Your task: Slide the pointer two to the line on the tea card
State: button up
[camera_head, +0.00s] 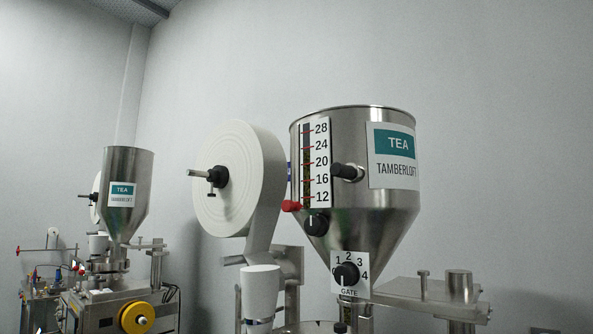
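A red pointer (291,206) sits at the left edge of a white scale card (321,164) on the near steel hopper, a little below the 12 mark. The scale reads 12 to 28 from bottom to top, with red tick marks. A white card with a teal TEA band and the word TAMBERLOFT (396,169) is on the hopper's right side; I see no level line on it. The far hopper carries a similar TEA card (122,194), too small to read fully. Which pointer is number two, I cannot tell. My gripper is not in view.
Black knobs stick out near the scale (316,224) and right of it (345,171). A gate dial (346,273) sits below the hopper. A large white paper roll (237,184) stands close on the left. A steel plate (415,290) lies lower right.

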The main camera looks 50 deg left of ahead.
aim_at(288, 205)
jog(key=u, duration=1.75)
